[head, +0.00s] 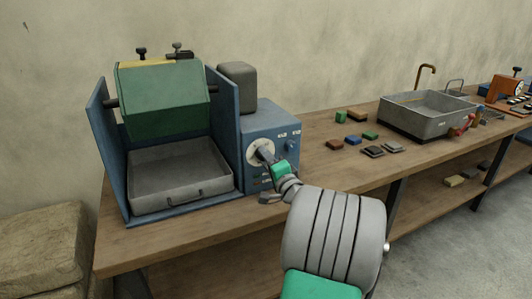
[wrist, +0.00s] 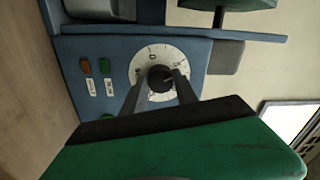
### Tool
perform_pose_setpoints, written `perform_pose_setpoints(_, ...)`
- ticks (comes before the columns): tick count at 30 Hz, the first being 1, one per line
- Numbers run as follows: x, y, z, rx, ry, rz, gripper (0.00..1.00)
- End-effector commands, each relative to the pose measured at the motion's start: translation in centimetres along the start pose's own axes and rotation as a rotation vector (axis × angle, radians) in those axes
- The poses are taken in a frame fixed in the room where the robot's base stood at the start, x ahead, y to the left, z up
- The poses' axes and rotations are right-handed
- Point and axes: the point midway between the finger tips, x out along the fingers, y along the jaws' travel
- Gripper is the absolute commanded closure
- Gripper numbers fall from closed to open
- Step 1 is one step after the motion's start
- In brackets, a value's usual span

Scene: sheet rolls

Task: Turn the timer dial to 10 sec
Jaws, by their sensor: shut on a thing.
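The timer dial (head: 261,151) is a pale round disc with a dark knob on the front of the blue control box (head: 272,122). In the wrist view the dial's white face (wrist: 147,58) carries marks around its rim, including a 0 and a 5, and the dark knob (wrist: 160,78) sits at its centre. My gripper (wrist: 156,82) has its two grey fingers on either side of the knob and is shut on it. In the head view my gripper (head: 267,158) reaches the dial from the front right. The fingers hide part of the scale, so the dial's setting cannot be read.
A green drum (head: 165,98) hangs above a grey tray (head: 180,180) left of the control box. Orange (wrist: 85,66) and green (wrist: 106,65) labelled buttons sit beside the dial. Coloured blocks and a grey sink (head: 428,117) stand further right on the bench.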

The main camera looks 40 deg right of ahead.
Motion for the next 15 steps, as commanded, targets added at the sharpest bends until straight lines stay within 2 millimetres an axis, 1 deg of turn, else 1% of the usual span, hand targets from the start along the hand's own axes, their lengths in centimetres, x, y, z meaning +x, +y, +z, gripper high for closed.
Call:
perform_pose_setpoints(1, 0.04, -0.43, -0.05, 0.046, 0.001, 0.002, 1.0)
perform_pose_setpoints(15, 0.04, -0.55, -0.02, 0.492, 0.027, 0.008, 1.0)
